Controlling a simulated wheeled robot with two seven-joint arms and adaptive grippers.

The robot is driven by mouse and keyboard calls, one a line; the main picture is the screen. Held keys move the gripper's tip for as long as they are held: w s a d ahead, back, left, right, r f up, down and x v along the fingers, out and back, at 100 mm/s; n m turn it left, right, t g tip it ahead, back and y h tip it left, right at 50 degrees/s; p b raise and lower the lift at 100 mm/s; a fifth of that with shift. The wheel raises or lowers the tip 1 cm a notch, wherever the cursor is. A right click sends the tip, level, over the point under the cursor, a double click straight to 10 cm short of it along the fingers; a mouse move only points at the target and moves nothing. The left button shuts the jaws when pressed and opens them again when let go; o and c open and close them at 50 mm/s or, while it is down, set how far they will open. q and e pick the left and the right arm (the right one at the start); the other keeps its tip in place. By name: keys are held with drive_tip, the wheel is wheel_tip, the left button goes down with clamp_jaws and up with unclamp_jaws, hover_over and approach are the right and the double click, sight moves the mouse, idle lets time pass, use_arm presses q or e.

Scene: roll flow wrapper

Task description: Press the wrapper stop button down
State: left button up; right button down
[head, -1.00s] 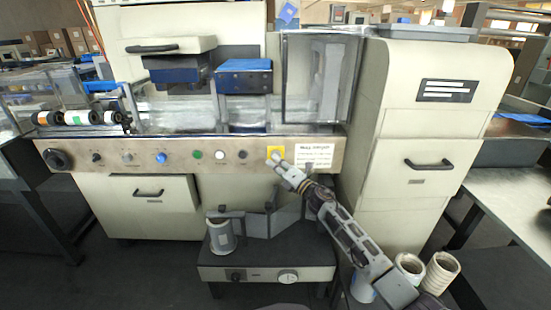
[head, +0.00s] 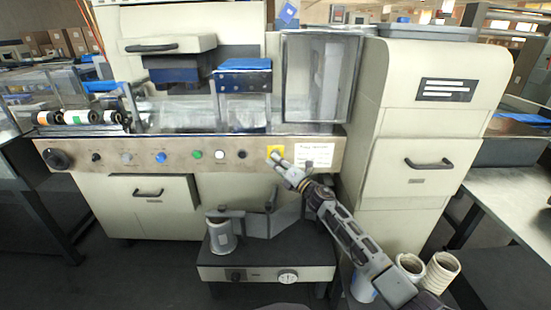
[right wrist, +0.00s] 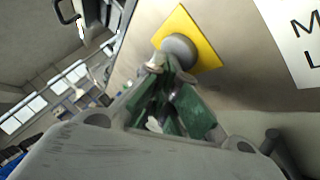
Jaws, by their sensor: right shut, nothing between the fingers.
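The stop button is a grey round knob on a yellow square plate (head: 275,150) at the right end of the wrapper's control panel. In the right wrist view the fingertips (right wrist: 158,64) are right at the lower left edge of the button. I cannot tell whether they touch it. My left gripper is not in view.
The control panel (head: 120,153) carries a dark knob and several other buttons left of the yellow plate. A white label (head: 314,155) is to its right. A low dark-topped unit (head: 265,250) with a roll on it stands below. Rolls stand at lower right.

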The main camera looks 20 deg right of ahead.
drive_tip(key=shift+w+d+r, duration=0.15)
drive_tip(key=shift+w+d, duration=0.05)
drive_tip(key=shift+s, duration=0.25)
idle(0.5)
drive_tip(key=s+a+p, duration=0.2)
drive_tip(key=s, duration=0.4)
idle(0.9)
drive_tip(key=shift+f, duration=0.2)
idle(1.2)
